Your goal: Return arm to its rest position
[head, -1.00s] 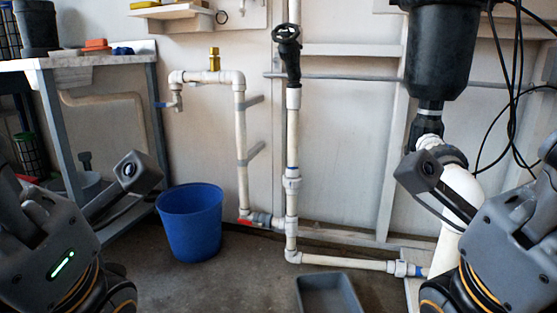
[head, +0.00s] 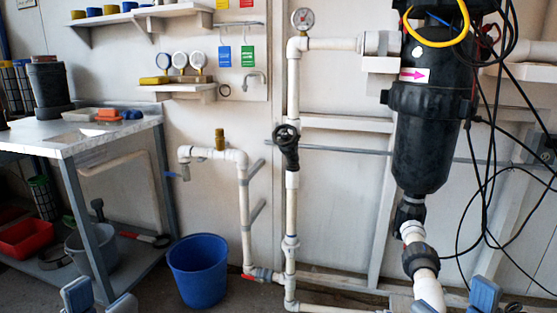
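My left gripper (head: 100,300) shows at the bottom left edge, with two blue-grey fingertips apart and nothing between them. My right gripper (head: 456,300) shows at the bottom right edge, its two fingertips also apart with nothing between them. Only the tips show; the rest of both grippers and both arms is below the picture. Neither gripper is seen touching anything.
A blue bucket (head: 198,270) stands on the floor between the grippers. A workbench (head: 75,140) is at left. White pipes with a black valve handwheel (head: 286,137) run up the wall. A black reactor housing (head: 425,140) and loose black cables are at right.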

